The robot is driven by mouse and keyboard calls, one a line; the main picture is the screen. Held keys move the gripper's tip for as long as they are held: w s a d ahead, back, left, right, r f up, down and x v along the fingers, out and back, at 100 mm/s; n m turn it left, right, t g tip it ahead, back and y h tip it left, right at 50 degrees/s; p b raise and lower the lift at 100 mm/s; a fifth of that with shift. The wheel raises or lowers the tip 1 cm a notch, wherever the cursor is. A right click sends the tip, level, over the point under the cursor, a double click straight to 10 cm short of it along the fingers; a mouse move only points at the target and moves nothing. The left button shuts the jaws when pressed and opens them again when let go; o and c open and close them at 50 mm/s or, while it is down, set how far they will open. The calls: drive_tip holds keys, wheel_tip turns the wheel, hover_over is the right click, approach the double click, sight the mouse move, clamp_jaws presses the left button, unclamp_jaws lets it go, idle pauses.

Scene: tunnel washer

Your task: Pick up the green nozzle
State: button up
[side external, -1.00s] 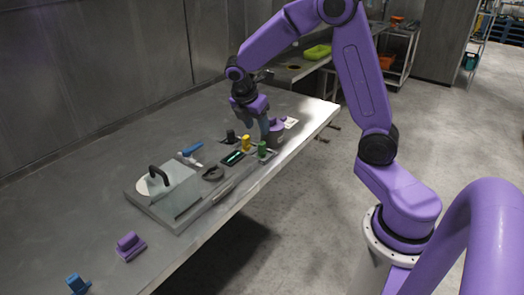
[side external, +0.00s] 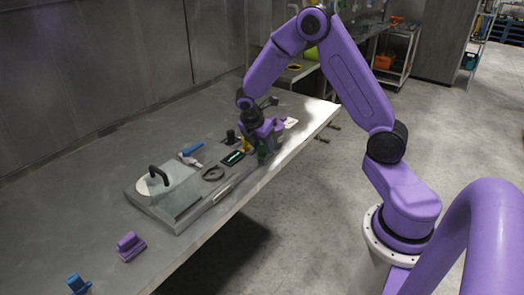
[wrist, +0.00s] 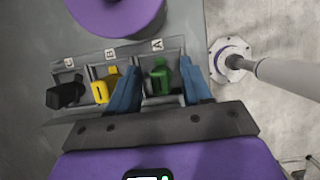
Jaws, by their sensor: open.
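The green nozzle (wrist: 160,78) stands in the compartment marked A of a grey holder (wrist: 89,60) in the wrist view. My gripper (wrist: 165,82) is open, with one blue finger on each side of the green nozzle. I cannot tell whether the fingers touch it. In the side external view my gripper (side external: 262,150) is low over the table's near edge and mostly covers the green nozzle (side external: 263,157).
A yellow nozzle (wrist: 103,86) sits close beside the left finger, and a black nozzle (wrist: 66,94) is farther left. A purple round object (wrist: 115,12) is just beyond the holder. A clear-covered box (side external: 170,190) stands on the table (side external: 95,160).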

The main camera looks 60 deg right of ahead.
clamp_jaws()
drive_tip(key=shift+r, duration=0.15)
